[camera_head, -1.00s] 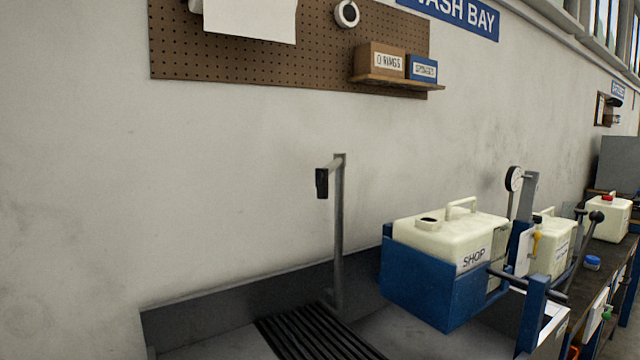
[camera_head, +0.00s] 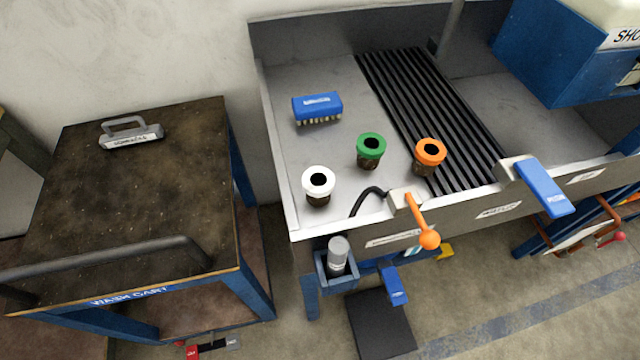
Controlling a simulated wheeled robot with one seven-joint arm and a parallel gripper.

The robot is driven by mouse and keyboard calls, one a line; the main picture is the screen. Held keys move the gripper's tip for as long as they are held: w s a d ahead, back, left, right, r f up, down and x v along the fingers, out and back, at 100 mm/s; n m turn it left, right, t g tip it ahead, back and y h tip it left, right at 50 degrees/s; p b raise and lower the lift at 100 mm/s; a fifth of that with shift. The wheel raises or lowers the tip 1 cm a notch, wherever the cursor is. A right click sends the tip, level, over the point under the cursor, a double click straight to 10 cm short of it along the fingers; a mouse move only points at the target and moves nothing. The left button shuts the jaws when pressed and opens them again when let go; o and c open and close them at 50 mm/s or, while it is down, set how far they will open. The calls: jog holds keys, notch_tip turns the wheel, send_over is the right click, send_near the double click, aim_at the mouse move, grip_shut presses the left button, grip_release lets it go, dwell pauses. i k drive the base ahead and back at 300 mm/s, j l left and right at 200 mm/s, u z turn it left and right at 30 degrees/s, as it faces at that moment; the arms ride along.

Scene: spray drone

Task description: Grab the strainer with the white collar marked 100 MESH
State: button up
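A strainer with a white collar (camera_head: 319,182) stands upright in the metal wash basin, near its front left corner. No 100 MESH marking can be read on it from here. A strainer with a green collar (camera_head: 371,147) stands to its right and farther back. A strainer with an orange collar (camera_head: 430,152) stands farther right, at the edge of the black slatted rack. My gripper is not in view.
The basin (camera_head: 283,165) has a raised front wall with an orange-knobbed lever (camera_head: 424,225) and a blue paddle (camera_head: 543,187). A blue brush (camera_head: 317,107) lies behind the strainers. The wash cart (camera_head: 130,200) stands left, a gap between. A black pedal plate (camera_head: 380,322) lies below.

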aim_at(318, 182)
jog(key=j+u, duration=0.25)
jog(key=j, duration=0.5)
jog(key=j+u, duration=0.3)
jog(key=j, duration=0.5)
